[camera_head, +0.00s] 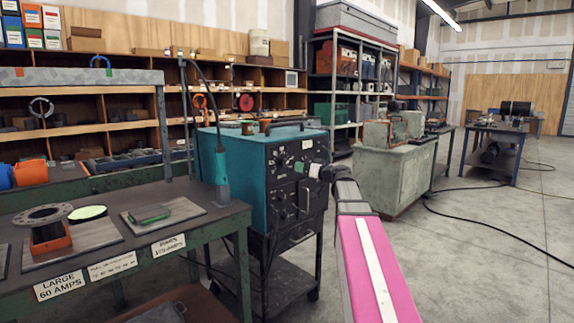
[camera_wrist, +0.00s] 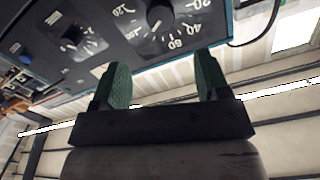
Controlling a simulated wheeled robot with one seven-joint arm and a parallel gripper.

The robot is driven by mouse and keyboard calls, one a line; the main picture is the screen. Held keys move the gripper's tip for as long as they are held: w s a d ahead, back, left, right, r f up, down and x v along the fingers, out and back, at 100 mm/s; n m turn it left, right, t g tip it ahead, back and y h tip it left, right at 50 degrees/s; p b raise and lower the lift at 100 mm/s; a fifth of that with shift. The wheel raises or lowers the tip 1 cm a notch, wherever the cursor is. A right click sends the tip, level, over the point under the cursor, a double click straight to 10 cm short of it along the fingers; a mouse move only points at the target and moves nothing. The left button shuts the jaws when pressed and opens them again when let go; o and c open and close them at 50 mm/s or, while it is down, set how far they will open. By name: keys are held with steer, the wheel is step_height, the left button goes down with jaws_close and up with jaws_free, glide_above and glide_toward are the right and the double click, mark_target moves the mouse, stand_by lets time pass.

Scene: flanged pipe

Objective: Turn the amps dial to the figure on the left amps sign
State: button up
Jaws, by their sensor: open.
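The left amps sign (camera_head: 60,286) hangs on the front edge of the bench and reads "LARGE 60 AMPS". The teal welding machine (camera_head: 240,165) stands on a cart right of the bench, its dark front panel partly hidden by my arm. In the wrist view the amps dial (camera_wrist: 160,14) is a black knob at the top, ringed by white figures including 40, 60, 100 and 120.
A second, smaller knob (camera_wrist: 72,36) sits beside the dial on the panel. The bench bears a flanged pipe (camera_head: 45,222) and another sign (camera_head: 168,245) at its right end. A grey-green cabinet (camera_head: 385,175) stands behind.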

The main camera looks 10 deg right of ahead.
mark_target(286, 163)
steer(key=x, duration=1)
steer(key=shift+w+a+r, duration=0.1)
steer(key=shift+w+a, duration=0.15)
steer(key=shift+w, duration=0.05)
steer(key=c, duration=0.9)
